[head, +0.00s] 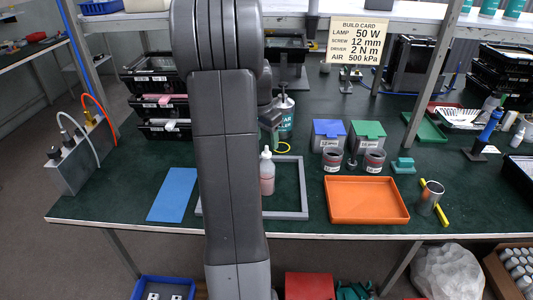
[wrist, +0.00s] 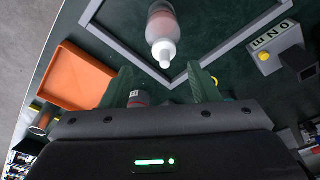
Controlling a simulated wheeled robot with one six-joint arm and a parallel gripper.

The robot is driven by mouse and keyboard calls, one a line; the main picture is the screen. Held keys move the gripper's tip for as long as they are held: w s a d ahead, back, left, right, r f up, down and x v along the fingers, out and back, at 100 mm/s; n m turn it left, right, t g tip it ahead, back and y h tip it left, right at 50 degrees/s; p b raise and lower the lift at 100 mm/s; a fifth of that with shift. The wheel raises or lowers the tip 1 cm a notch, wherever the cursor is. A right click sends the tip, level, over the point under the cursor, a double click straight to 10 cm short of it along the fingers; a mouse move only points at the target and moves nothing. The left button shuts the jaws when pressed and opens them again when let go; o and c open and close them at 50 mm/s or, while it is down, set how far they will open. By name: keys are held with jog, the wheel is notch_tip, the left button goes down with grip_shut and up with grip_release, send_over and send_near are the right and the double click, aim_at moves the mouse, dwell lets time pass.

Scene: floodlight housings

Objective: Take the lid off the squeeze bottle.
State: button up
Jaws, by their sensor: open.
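The squeeze bottle (head: 267,182) stands upright inside a grey square frame (head: 304,195) on the green bench, partly hidden by my arm in the head view. It is translucent with pinkish contents, and its white pointed lid (head: 266,153) is on top. The wrist view shows the bottle (wrist: 161,20) with the lid (wrist: 164,50) pointing towards my gripper (wrist: 164,84). The gripper is open and empty, its two green fingers apart. The lid lies in line with the gap between them, beyond the fingertips and not touched. In the head view the gripper is mostly hidden behind my arm.
An orange tray (head: 367,201) lies right of the frame and a blue mat (head: 173,194) left. Behind the tray stand two grey-and-red cans (head: 333,160), a blue-lidded bin (head: 329,134) and a green-lidded bin (head: 367,134). A metal cup (head: 429,197) stands near the front edge.

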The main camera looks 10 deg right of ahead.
aim_at(267, 147)
jog(key=f, duration=0.2)
jog(key=w+f, duration=0.1)
jog(key=f, duration=0.2)
jog(key=shift+d+p, duration=0.2)
jog(key=shift+p, duration=0.15)
jog(key=shift+c, duration=0.4)
jog(key=c, duration=0.9)
